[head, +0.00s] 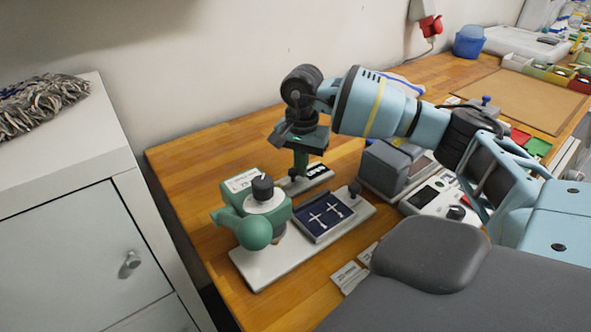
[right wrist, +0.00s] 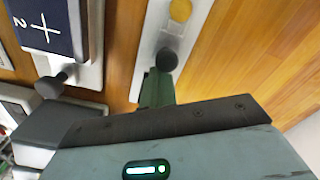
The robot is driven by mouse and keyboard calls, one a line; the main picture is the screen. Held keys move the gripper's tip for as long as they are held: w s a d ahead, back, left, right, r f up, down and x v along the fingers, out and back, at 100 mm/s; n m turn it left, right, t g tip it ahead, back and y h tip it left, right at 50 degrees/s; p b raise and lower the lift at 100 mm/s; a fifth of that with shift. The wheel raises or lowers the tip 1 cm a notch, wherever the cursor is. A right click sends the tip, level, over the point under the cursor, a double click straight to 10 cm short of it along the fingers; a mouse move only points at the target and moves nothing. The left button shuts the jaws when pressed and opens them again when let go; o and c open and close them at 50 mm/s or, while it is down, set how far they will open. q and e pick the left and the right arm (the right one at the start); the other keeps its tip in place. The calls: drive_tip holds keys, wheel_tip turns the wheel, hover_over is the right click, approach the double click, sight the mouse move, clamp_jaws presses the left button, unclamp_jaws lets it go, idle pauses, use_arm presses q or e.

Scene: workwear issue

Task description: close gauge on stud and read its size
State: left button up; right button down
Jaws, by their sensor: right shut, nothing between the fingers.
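A white strip-shaped fixture (head: 316,178) lies on the bench, with a black knob at its near end and dark marks along it. In the right wrist view the strip (right wrist: 146,72) carries the black knob (right wrist: 167,59) and a round yellow piece (right wrist: 180,9). This strip may be the gauge and the yellow piece the stud; I cannot tell for certain. My right gripper (head: 298,172) points down at the knob end, its green fingers (right wrist: 157,88) together and empty. They are close to the knob; contact is unclear. No size reading is legible. My left gripper is out of view.
A green device with a black dial (head: 262,187) and a dark blue tray (head: 322,234) share a white base in front. A grey block (head: 384,168) and a white box with a screen (head: 438,197) stand right. Bare wood (head: 180,160) lies back left.

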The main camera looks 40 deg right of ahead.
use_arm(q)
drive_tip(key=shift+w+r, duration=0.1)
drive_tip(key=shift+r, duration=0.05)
use_arm(e)
drive_tip(key=shift+a, duration=0.75)
idle(0.5)
drive_tip(key=shift+d, duration=0.65)
